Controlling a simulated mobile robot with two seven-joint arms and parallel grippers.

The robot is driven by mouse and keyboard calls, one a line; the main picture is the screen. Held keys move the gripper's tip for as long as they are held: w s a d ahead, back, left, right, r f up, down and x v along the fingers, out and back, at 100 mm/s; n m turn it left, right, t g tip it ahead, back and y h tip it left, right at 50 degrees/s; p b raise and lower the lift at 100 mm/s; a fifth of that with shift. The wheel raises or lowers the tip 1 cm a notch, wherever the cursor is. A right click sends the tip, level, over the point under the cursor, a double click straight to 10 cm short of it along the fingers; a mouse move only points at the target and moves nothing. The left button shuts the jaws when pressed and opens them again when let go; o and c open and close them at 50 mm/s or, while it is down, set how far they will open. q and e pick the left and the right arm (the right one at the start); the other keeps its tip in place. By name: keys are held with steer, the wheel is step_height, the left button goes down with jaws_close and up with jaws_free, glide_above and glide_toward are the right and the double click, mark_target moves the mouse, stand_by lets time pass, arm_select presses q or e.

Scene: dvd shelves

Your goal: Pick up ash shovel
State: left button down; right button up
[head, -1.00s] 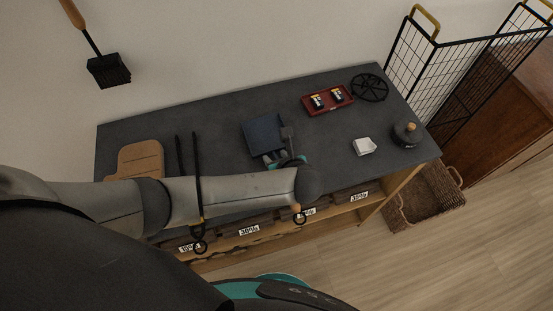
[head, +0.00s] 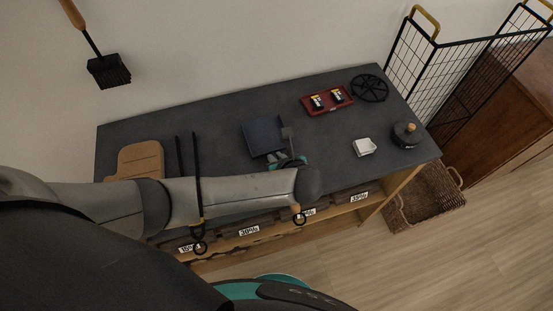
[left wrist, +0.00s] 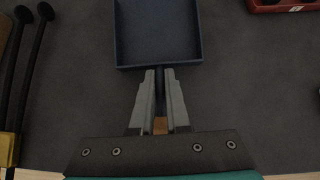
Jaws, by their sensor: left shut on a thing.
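The ash shovel (head: 264,135) has a dark blue square pan and lies on the dark grey tabletop in the head view. In the left wrist view its pan (left wrist: 158,32) is at the top centre, with the handle running down between my fingers. My left gripper (left wrist: 160,100) is shut on the shovel's handle just behind the pan. In the head view my left gripper (head: 280,158) is partly hidden by my own wrist and arm. My right gripper is not in view.
Black tongs (head: 196,165) and a wooden board (head: 141,158) lie to the left. A red tray (head: 327,99), a black round trivet (head: 370,88), a white dish (head: 364,147) and a dark lidded pot (head: 406,135) are to the right.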

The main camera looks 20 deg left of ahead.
arm_select(q)
steer(key=shift+r, duration=0.15)
stand_by(0.7)
step_height(320, 180, up, 20)
steer(key=p, duration=0.6)
steer(key=shift+p, duration=0.4)
steer(key=shift+w, duration=0.1)
step_height(320, 180, up, 9)
steer(key=m+t+h+b, duration=0.2)
steer(key=m+h+b, duration=0.3)
steer(key=m+b, duration=0.2)
glide_above(275, 156)
steer(key=a, duration=0.3)
steer(key=shift+w+r, duration=0.15)
steer(key=shift+w, duration=0.05)
